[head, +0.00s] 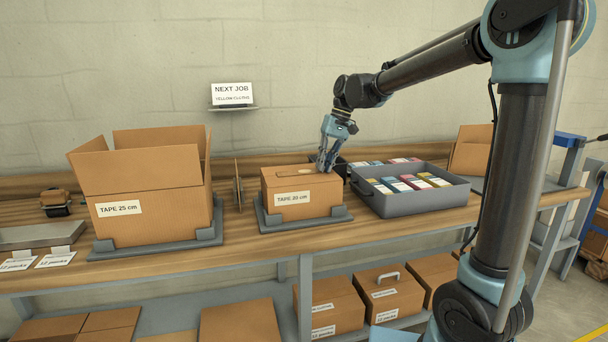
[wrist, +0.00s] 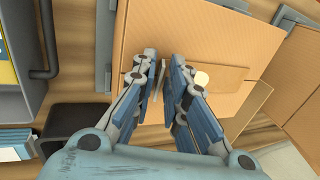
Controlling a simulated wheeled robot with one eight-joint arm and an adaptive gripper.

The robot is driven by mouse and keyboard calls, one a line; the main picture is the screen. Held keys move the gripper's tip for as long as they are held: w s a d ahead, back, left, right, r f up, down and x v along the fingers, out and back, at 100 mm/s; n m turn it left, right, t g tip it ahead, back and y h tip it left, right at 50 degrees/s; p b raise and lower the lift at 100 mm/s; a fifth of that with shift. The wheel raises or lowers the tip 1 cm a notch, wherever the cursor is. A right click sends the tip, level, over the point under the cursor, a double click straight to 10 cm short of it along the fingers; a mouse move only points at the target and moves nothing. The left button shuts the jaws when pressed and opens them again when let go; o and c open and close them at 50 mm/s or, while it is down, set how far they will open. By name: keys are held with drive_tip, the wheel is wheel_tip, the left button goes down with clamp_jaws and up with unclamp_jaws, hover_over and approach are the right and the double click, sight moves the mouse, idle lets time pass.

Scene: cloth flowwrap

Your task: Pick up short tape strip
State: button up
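The small closed carton (head: 300,195), labelled TAPE 20 cm, sits in a grey corner holder on the bench. A brown strip (wrist: 225,77) with a pale round spot at one end lies flat on its top; it looks like the short tape strip and also shows in the head view (head: 288,178). My gripper (head: 326,168) points down over the carton's right part. In the wrist view its fingertips (wrist: 164,60) are apart, just left of the pale spot. A thin pale edge shows between the fingers; I cannot tell what it is. Contact with the strip is unclear.
A larger open carton (head: 150,205), labelled TAPE 25 cm, stands to the left. A grey tray (head: 420,200) of coloured packs is close on the right. A thin upright piece (head: 238,190) stands between the cartons. The wall sign (head: 232,94) hangs behind.

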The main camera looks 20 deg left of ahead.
clamp_jaws()
wheel_tip(320, 180, up, 10)
idle(0.7)
drive_tip(key=o, duration=1.6)
unclamp_jaws()
